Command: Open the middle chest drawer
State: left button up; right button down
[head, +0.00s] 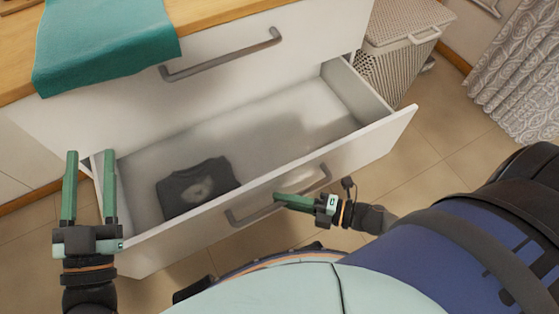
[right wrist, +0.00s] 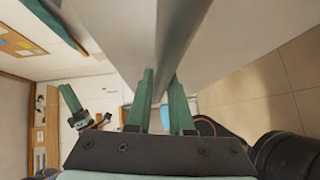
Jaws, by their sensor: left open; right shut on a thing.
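The middle chest drawer (head: 372,142) is pulled well out below a closed upper drawer (head: 215,85). A dark folded garment with a pale print (head: 197,186) lies inside it, towards the left. My right gripper (head: 280,199) is shut on the grey bar handle (head: 248,217) on the drawer's front. My left gripper (head: 90,157) is open and empty, at the drawer's left front corner.
A teal cloth (head: 105,45) hangs over the wooden top's edge (head: 215,12). A wicker basket (head: 398,60) stands right of the chest, with a patterned curtain (head: 520,75) further right. Tiled floor (head: 440,125) is clear right of the drawer. My body is close in front.

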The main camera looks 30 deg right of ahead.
pick_arm(q)
jog(key=shift+w+f, duration=0.1)
jog(key=shift+f, duration=0.2)
pick_arm(e)
jog(key=shift+s, duration=0.2)
jog(key=c, duration=0.8)
grip_release()
jog(key=shift+s, duration=0.1)
pick_arm(q)
notch_tip(320, 180, down, 8)
jog(key=n+g+y+p, duration=0.1)
jog(key=n+g+y, duration=0.1)
jog(key=g, duration=0.1)
jog(key=shift+w+a+f, duration=0.15)
jog(key=shift+a+f, duration=0.1)
pick_arm(e)
jog(key=v, duration=1.2)
jog(key=shift+s+d, duration=0.15)
jog(key=shift+d, duration=0.05)
jog(key=shift+r, duration=0.1)
